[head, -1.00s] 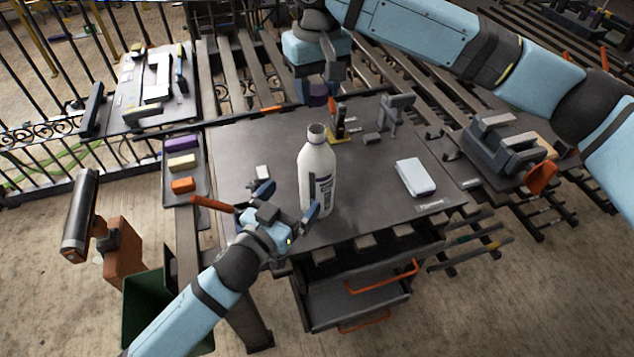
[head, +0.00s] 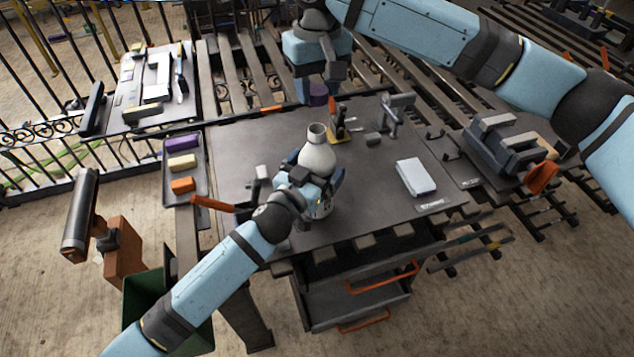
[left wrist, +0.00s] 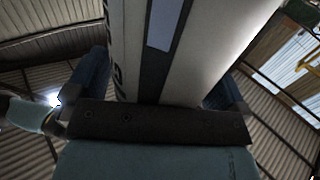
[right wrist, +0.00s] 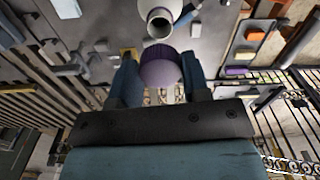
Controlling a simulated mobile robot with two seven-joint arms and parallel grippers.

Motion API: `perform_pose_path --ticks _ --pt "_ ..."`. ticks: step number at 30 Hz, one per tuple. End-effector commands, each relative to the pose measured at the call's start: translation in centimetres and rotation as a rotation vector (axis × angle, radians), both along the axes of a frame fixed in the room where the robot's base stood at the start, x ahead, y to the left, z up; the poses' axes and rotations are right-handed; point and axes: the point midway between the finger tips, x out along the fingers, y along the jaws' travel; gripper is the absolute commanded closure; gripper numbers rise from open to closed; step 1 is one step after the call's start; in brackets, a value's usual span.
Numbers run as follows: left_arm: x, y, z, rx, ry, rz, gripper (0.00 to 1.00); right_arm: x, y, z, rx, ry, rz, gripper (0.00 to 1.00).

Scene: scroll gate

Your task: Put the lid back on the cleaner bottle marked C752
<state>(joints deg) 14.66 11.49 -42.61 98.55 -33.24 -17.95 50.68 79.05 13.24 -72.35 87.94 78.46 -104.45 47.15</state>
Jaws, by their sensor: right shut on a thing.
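The white cleaner bottle (head: 318,156) stands upright and uncapped on the dark table (head: 250,150). Its open mouth also shows in the right wrist view (right wrist: 159,22). I cannot read its marking. My left gripper (head: 316,176) has its fingers on either side of the bottle's body, and they look open around it. The bottle fills the left wrist view (left wrist: 150,50) between the fingers. My right gripper (head: 318,88) is shut on the purple lid (right wrist: 160,70), which also shows in the head view (head: 318,98), held beyond the bottle.
A tray (head: 186,206) with purple, yellow and orange blocks lies left of the table. A white box (head: 415,177) lies on the right part. A grey clamp-like stand (head: 396,112) and a yellow-based tool (head: 337,128) stand behind the bottle. An orange handle (head: 212,203) sticks out at the left.

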Motion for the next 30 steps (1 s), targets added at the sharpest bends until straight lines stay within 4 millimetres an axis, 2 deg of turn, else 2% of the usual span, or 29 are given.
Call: perform_pose_path --ticks 1,6,8,13,21,30 --pt "0.0 0.0 0.0 0.0 0.0 0.0 0.09 0.0 0.0 0.0 0.0 0.0 0.0 0.79" --pt "0.0 0.0 0.0 0.0 0.0 0.0 0.48 0.0 0.0 0.0 0.0 0.0 0.0 0.79" --pt "0.0 0.0 0.0 0.0 0.0 0.0 0.6 0.0 0.0 0.0 0.0 0.0 0.0 0.79" --pt "0.0 0.0 0.0 0.0 0.0 0.0 0.6 0.0 0.0 -0.9 0.0 0.002 0.0 0.79" --pt "0.0 0.0 0.0 0.001 0.001 0.0 0.6 -0.1 0.0 -4.7 0.0 0.003 0.001 0.79" --pt "0.0 0.0 -0.1 0.001 0.001 0.0 0.6 0.0 0.0 -5.0 0.0 -0.001 0.0 0.79"
